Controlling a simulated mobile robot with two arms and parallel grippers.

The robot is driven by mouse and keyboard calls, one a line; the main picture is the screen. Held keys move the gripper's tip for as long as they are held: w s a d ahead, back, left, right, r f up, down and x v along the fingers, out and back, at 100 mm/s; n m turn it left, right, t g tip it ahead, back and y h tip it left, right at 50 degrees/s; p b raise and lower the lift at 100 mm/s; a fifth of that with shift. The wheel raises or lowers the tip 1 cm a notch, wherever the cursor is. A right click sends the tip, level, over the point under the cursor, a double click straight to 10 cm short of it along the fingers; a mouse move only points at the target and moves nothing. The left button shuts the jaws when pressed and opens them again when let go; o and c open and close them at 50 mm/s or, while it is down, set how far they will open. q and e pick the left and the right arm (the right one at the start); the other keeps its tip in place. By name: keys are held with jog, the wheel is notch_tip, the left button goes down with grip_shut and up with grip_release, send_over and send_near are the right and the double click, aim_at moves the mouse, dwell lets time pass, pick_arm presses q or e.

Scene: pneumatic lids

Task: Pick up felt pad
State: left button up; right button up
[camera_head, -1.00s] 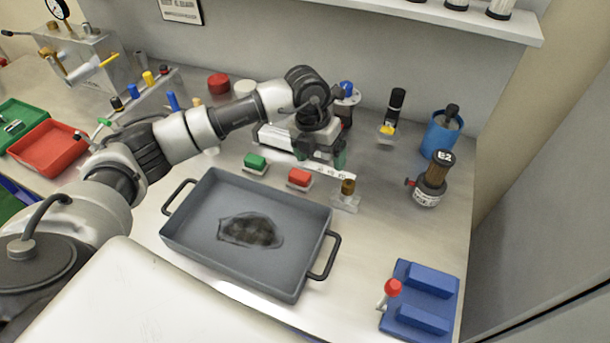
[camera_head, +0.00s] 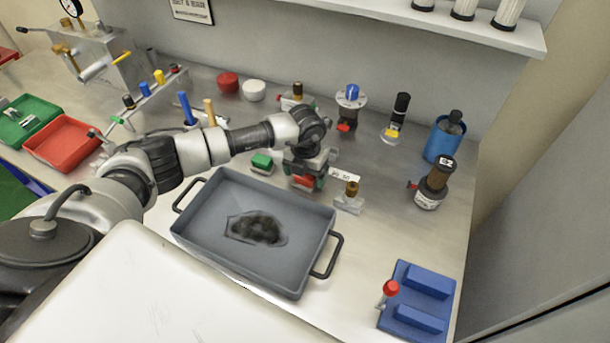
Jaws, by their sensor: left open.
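Two small blocks that look like pads with pale bases sit on the bench behind the grey tray: a green one (camera_head: 262,161) and a red one (camera_head: 303,182). I cannot tell for certain which is the felt pad. My left gripper (camera_head: 305,180) points down over the red one, open, with a finger on each side of it. The red pad is partly hidden by the gripper, and I cannot tell whether the fingers touch it. The green pad is just left of the gripper. My right gripper is not in view.
The grey tray (camera_head: 205,238) with a dark wet-looking patch stands in front. A brass-topped fitting (camera_head: 350,195) is close right of the gripper. Behind stand a blue-topped valve (camera_head: 351,98) and a blue cup (camera_head: 440,140). A blue block holder (camera_head: 425,285) is front right.

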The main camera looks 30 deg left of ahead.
pick_arm(q)
jog(key=shift+f, duration=0.3)
jog(key=c, duration=1)
jog(key=shift+r, duration=0.1)
jog(key=shift+w+r+b, duration=0.1)
jog(key=shift+r+b, duration=0.3)
jog(key=shift+r, duration=0.15)
notch_tip(320, 180, up, 3)
jog(key=shift+f+b, duration=0.1)
jog(key=shift+b, duration=0.6)
jog(key=s+d+r+b, duration=0.1)
jog(key=s+r, duration=0.1)
jog(key=s, duration=0.1)
jog(key=s+d+r, duration=0.1)
jog(key=s+r, duration=0.1)
jog(key=s, duration=0.2)
jog(key=s+d+r+b, duration=0.1)
jog(key=s+d+r, duration=0.1)
jog(key=s+r, duration=0.1)
jog(key=shift+s+b, duration=0.3)
jog(key=shift+s, duration=0.3)
